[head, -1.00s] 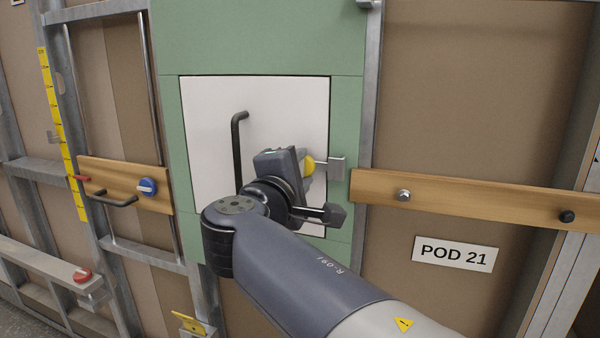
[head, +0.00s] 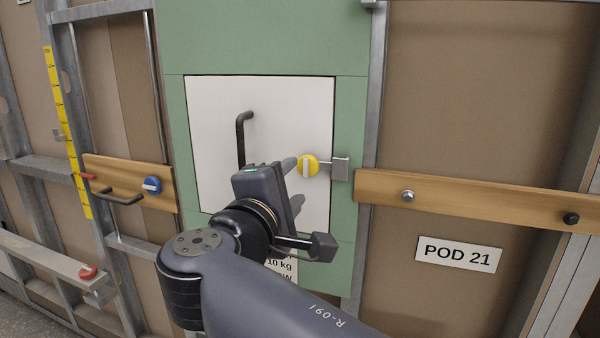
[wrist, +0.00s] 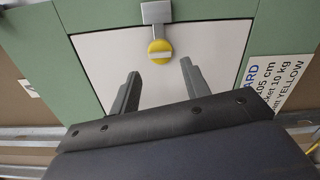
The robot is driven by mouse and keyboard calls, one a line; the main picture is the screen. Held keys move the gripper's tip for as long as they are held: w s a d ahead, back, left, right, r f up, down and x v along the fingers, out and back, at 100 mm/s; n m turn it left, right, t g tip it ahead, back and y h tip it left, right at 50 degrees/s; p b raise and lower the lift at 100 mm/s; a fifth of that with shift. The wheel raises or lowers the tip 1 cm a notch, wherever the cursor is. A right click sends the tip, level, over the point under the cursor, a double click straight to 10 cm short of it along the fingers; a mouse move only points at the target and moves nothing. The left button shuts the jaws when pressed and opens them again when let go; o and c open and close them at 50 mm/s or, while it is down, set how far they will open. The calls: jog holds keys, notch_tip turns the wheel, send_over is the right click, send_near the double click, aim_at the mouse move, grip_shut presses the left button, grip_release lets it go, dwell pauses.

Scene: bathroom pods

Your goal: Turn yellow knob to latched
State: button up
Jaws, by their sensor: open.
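The yellow knob (head: 308,166) is a round disc with a pale bar across its face, on the right side of a white door panel (head: 212,140). A grey metal latch plate (head: 340,168) sits just right of the knob. My gripper (head: 292,184) is open and empty, apart from the knob. The wrist view shows its two fingers (wrist: 160,72) spread below the knob.
A black handle (head: 241,140) stands out from the panel left of the knob. A blue knob (head: 152,186) is on a wooden rail at left, and a red knob (head: 88,272) is lower left. A wooden rail (head: 470,197) crosses at right above the POD 21 sign (head: 459,253).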

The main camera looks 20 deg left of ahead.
aim_at(306, 168)
jog(key=shift+s+a, duration=0.15)
jog(key=shift+s, duration=1.9)
jog(key=w, duration=1)
jog(key=shift+d+b, duration=0.35)
jog(key=shift+d, duration=0.05)
jog(key=shift+w, duration=0.45)
jog(key=shift+s, duration=0.1)
